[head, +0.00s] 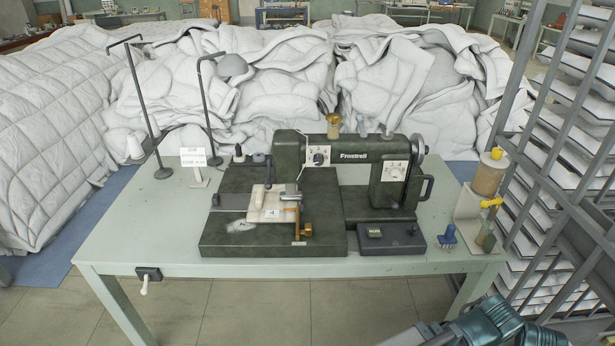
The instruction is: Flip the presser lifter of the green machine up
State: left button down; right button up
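The dark green sewing machine (350,155), marked Frostrell, stands on the pale green table with its arm running left to right. Under its head are a cream plate (268,208) with a numbered tag and a brass knob (306,230). A thin grey lever-like part (300,173) shows by the needle area. I cannot tell for certain which part is the presser lifter or how it is set. Part of my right arm shows at the bottom right, in front of the table, but its fingertips are not visible. My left gripper is out of view.
Two thread stands (210,110) and a small white sign (194,158) occupy the table's (150,225) left back. A bottle bracket (470,215) and blue brush (448,236) are at the right. White duvet heaps (400,80) lie behind; a rack (560,160) stands right. The table's left front is clear.

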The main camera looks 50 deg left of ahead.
aim_at(268, 186)
jog(key=u, duration=1.95)
